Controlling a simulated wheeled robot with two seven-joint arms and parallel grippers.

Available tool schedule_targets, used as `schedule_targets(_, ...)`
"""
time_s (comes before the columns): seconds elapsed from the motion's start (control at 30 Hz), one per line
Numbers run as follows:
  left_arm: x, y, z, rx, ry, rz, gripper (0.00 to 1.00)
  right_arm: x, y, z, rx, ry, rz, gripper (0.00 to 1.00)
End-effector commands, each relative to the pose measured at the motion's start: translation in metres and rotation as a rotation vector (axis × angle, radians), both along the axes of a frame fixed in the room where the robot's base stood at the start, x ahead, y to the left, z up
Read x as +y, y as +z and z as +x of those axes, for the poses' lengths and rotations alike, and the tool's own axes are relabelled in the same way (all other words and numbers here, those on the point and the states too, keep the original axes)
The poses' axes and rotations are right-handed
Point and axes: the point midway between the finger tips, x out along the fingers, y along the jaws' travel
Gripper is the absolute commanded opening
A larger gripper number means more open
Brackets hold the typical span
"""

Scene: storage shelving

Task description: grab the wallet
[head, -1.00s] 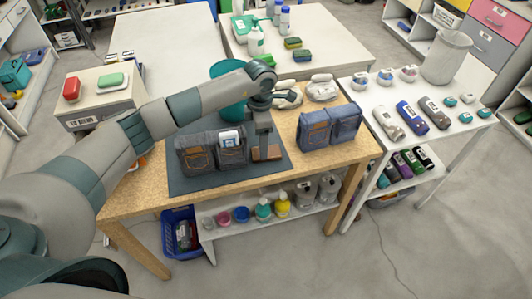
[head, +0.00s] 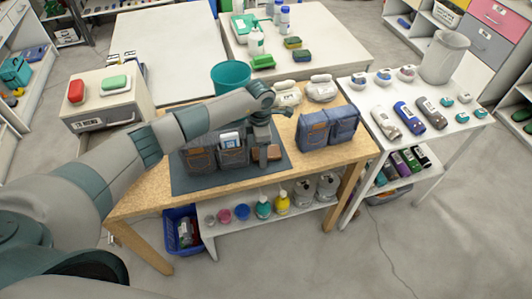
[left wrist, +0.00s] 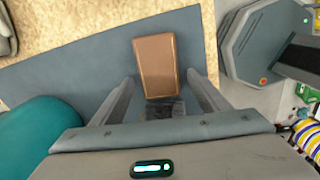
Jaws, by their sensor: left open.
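A brown wallet (head: 274,152) lies flat on the dark grey mat (head: 195,185) on the wooden table, right of the denim pouches. In the left wrist view the wallet (left wrist: 156,62) lies ahead of and between the two fingers. A dark patch shows at its near end; I cannot tell what it is. My left gripper (head: 263,138) is over the mat beside the wallet in the head view. Its fingers (left wrist: 161,78) are open, with nothing held between them. My right gripper is not in view.
Denim pouches (head: 233,152) stand close left of the gripper. More denim pouches (head: 328,127) stand to the right. A teal bucket (head: 231,76) and pale rolled items (head: 321,88) are behind. A lower shelf (head: 240,224) holds several bottles and jars.

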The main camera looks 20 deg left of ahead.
Motion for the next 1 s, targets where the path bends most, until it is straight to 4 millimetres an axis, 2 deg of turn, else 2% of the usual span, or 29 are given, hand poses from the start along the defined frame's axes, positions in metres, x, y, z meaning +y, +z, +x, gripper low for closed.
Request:
schedule_targets(0.07, 0.000, 0.000, 0.000, 0.000, 0.000, 0.000, 0.69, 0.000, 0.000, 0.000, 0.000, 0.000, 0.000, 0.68)
schedule_targets(0.1, 0.000, 0.000, 0.000, 0.000, 0.000, 0.000, 0.64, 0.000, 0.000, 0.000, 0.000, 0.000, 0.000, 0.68)
schedule_targets(0.27, 0.000, 0.000, 0.000, 0.000, 0.000, 0.000, 0.26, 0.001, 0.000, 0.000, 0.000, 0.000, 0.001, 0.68)
schedule_targets(0.3, 0.000, 0.000, 0.000, 0.000, 0.000, 0.000, 0.24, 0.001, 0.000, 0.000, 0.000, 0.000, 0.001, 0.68)
schedule_targets(0.73, 0.001, 0.006, 0.001, -0.002, -0.001, 0.000, 0.24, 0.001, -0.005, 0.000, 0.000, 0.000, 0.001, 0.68)
schedule_targets(0.87, 0.000, 0.018, 0.001, -0.004, -0.001, 0.000, 0.24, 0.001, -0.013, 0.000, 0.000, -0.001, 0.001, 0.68)
schedule_targets(1.0, 0.001, 0.039, 0.002, -0.007, -0.001, 0.000, 0.24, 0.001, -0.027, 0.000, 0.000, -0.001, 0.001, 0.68)
